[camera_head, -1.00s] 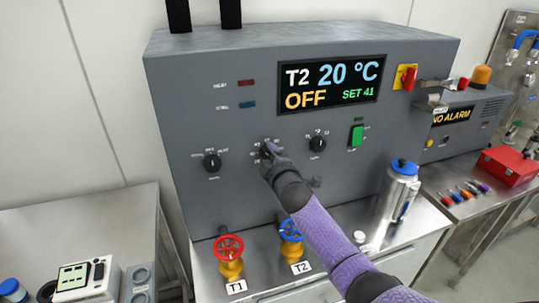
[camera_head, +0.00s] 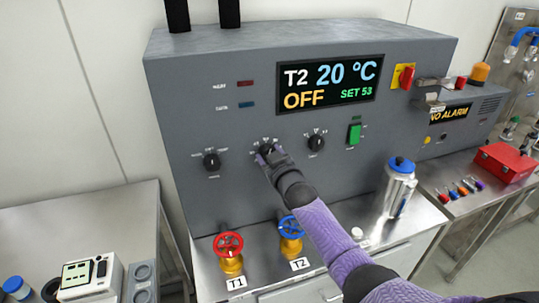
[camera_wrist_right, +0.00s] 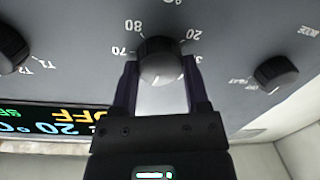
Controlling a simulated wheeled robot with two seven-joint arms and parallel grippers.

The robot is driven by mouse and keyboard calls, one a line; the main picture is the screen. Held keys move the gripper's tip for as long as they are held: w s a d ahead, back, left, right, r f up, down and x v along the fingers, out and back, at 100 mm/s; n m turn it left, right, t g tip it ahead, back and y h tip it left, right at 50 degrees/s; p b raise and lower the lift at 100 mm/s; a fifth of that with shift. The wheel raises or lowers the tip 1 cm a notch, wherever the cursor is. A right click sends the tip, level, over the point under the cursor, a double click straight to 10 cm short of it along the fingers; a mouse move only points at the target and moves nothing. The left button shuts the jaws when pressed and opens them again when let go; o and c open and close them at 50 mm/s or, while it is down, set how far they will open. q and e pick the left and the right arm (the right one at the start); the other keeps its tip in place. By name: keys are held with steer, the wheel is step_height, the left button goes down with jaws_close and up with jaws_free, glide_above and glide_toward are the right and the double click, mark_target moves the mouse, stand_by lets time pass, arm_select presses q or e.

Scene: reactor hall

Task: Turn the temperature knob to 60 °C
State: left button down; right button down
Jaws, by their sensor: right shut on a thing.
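The temperature knob (camera_wrist_right: 160,60) is a round dark knob with numbers around it on the grey panel. My right gripper (camera_head: 265,150) is shut on it, with one finger on each side, as the right wrist view shows (camera_wrist_right: 163,85). In the head view the gripper hides most of the knob. The display (camera_head: 330,85) reads T2, 20 °C, OFF and SET 53. My left gripper is not in view.
Black knobs sit left (camera_head: 211,161) and right (camera_head: 316,142) of the temperature knob. A green switch (camera_head: 354,133) is further right. Below stand a red valve T1 (camera_head: 228,245), a blue valve T2 (camera_head: 291,227) and a metal bottle (camera_head: 398,188) with a blue cap.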

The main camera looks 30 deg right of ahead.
steer(key=m, duration=0.5)
steer(key=shift+f, duration=0.2)
steer(key=shift+m, duration=0.4)
steer(key=shift+c, duration=0.4)
jaws_free()
steer(key=shift+r, duration=0.1)
steer(key=shift+s, duration=0.1)
steer(key=s+a+p, duration=0.1)
steer(key=s+p, duration=0.1)
steer(key=s, duration=0.7)
steer(key=shift+s+a, duration=0.25)
steer(key=shift+s, duration=0.05)
